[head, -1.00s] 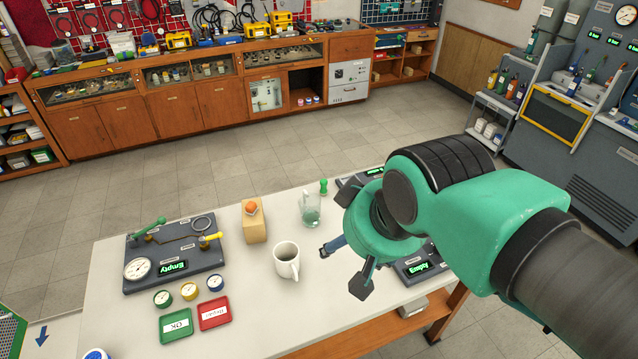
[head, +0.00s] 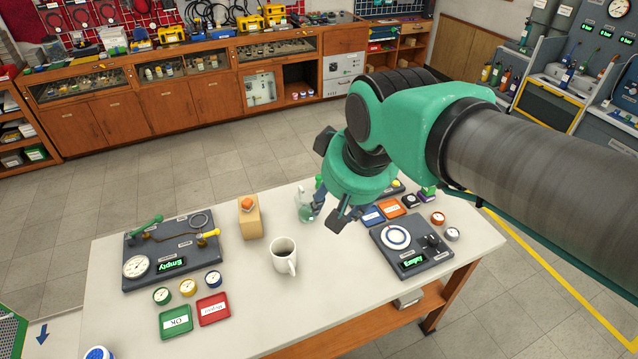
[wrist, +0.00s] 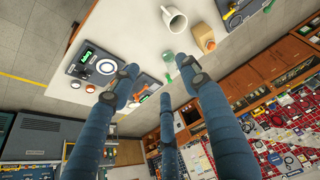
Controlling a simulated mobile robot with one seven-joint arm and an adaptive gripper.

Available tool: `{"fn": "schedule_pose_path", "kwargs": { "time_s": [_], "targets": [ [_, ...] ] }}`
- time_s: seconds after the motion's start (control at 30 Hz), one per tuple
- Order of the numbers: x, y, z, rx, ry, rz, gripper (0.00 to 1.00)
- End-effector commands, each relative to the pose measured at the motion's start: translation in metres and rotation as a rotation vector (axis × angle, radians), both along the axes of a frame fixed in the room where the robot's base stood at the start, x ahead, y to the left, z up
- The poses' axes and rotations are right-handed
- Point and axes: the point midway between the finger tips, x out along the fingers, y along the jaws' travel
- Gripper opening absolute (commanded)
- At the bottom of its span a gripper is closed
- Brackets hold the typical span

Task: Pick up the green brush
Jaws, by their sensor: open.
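A small green item (head: 319,181) stands near the far edge of the white bench, just behind a clear glass beaker (head: 304,207). It may be the green brush, but my gripper partly hides it and its shape is unclear. In the wrist view a green spot (wrist: 168,57) shows above the fingers, near the bench edge. My gripper (head: 326,188) is open and empty, with its fingers spread above the bench beside the beaker. The open fingers also show in the wrist view (wrist: 155,88).
A white mug (head: 284,257) and a wooden block with an orange top (head: 250,219) stand left of my gripper. A gauge panel (head: 150,255) lies at the left, a dial panel (head: 425,255) at the right. Red (head: 214,309) and green (head: 175,322) trays lie in front.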

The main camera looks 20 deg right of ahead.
Motion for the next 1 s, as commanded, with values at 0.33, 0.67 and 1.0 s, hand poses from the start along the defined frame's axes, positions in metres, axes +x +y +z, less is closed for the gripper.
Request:
{"fn": "schedule_pose_path", "kwargs": {
  "time_s": [0.33, 0.67, 1.0],
  "targets": [
    [0.084, -0.014, 0.026, 0.001, 0.066, -0.025, 0.46],
    [0.164, -0.032, 0.028, 0.004, 0.126, -0.048, 0.46],
    [0.246, -0.055, 0.011, 0.008, 0.185, -0.071, 0.46]
  ]
}}
